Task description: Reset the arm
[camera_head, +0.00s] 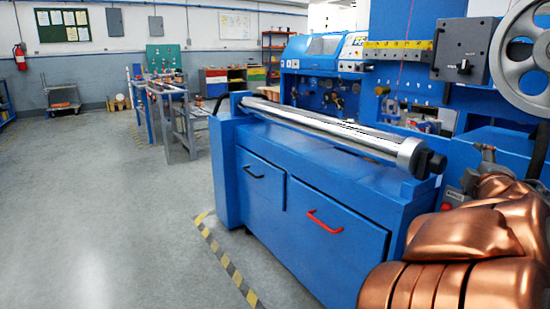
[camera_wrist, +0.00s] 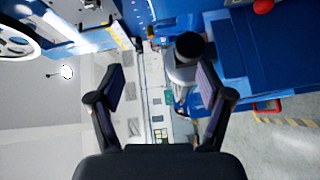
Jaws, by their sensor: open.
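My gripper (camera_wrist: 160,95) shows in the wrist view with its two dark fingers spread apart and nothing between them. It is open. The wrist view is turned on its side, and the end of a steel roller with a black knob (camera_wrist: 190,48) lies beyond the fingers, near the right finger. In the head view my copper-coloured arm fills the lower right corner, and my gripper is not seen there.
A blue machine (camera_head: 300,185) with a long steel roller (camera_head: 330,128) stands close at the right. A grey handwheel (camera_head: 525,50) is at upper right. Yellow-black tape (camera_head: 228,262) marks the floor. A workbench (camera_head: 160,88) stands farther back. The grey floor (camera_head: 110,200) at left is clear.

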